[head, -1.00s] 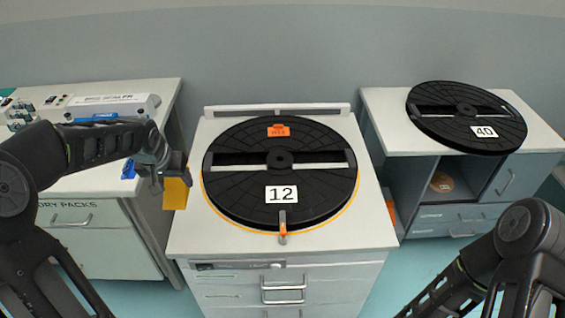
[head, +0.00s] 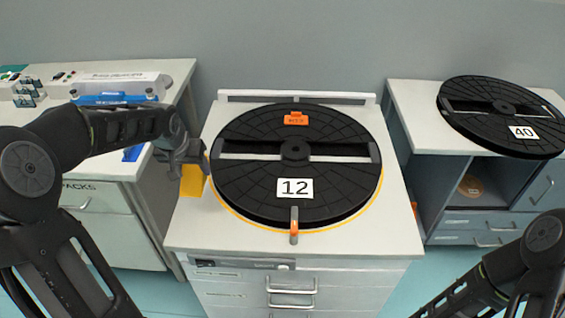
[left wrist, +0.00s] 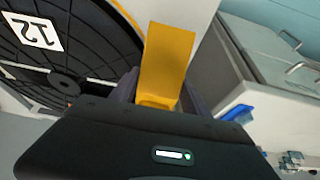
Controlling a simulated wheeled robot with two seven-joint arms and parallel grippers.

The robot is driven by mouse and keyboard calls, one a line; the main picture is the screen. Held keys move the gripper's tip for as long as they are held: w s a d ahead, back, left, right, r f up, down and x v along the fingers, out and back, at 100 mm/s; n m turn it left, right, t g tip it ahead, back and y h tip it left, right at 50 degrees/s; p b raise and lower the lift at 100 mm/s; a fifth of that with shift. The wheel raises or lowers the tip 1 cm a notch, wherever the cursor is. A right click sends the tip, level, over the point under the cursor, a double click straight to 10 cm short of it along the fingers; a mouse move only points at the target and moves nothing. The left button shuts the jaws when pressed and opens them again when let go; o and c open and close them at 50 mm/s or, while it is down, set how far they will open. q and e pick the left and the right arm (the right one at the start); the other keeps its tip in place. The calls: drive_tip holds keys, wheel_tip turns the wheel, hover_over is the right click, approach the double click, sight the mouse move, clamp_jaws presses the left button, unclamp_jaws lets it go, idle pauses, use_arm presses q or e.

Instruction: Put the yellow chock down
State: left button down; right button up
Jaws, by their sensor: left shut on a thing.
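My left gripper (head: 190,163) is shut on the yellow chock (head: 191,181) at the left side of the middle cabinet (head: 190,232). The chock also shows in the left wrist view (left wrist: 167,58), sticking out between the fingers. In the head view it hangs just left of the black reel marked 12 (head: 340,190). I cannot tell whether its lower end touches the cabinet top. My right arm is at the lower right of the head view, with its gripper tips out of the picture.
An orange tag (head: 296,118) lies on the reel, and an orange-tipped grey lever (head: 294,225) stands at its front edge. A left counter (head: 60,165) holds blue items and a white box (head: 125,83). A right cabinet (head: 410,120) carries a reel marked 40 (head: 485,120).

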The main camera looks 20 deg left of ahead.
use_arm(q)
drive_tip(key=shift+f, duration=0.1)
wheel_tip(320, 180, down, 6)
idle(0.4)
drive_tip(key=shift+f, duration=0.1)
drive_tip(key=shift+f, duration=1.75)
drive_tip(key=shift+f, duration=0.2)
drive_tip(key=c, duration=0.5)
unclamp_jaws()
drive_tip(key=shift+r, duration=0.15)
